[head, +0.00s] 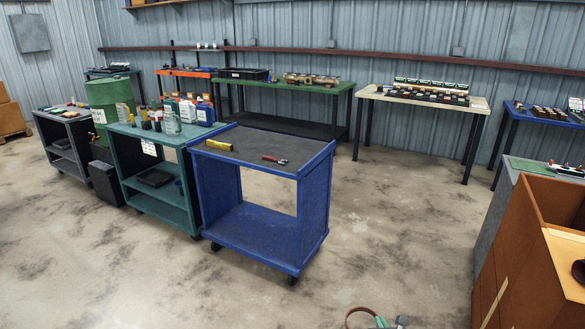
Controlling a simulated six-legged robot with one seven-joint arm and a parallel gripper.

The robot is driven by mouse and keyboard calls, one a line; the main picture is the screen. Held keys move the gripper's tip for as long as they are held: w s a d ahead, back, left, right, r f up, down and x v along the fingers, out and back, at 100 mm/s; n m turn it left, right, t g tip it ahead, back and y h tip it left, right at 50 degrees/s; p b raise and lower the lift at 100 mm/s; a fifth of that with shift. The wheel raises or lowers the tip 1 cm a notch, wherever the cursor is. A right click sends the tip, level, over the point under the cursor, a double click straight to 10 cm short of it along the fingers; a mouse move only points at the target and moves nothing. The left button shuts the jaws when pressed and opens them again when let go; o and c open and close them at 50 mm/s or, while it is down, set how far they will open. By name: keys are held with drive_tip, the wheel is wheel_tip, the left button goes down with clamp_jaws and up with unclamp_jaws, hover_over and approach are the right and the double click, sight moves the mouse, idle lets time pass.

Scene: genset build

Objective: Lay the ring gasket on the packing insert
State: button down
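I cannot make out the ring gasket for certain. A brown wooden crate (530,240) is at the right edge, cut off by the frame. A pale tan panel (565,248) lies at its near side, with part of a dark round shape (580,271) on it. I cannot tell whether this panel is the packing insert or whether the dark shape is the gasket. My gripper is not in view.
A blue cart (262,225) with a yellow item and red-handled pliers (274,159) stands mid-floor. A green cart (165,210) with bottles is beside it. Loaded tables line the back wall. A partly cut-off hooped object (380,321) is at the bottom. Open floor (400,220) lies between.

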drive_tip(key=s+a+r, duration=0.2)
drive_tip(key=a+r, duration=0.3)
drive_tip(key=a, duration=0.6)
drive_tip(key=shift+s+a+r, duration=0.15)
drive_tip(key=shift+a+r, duration=0.1)
drive_tip(key=shift+a, duration=0.15)
drive_tip(key=shift+d, duration=0.1)
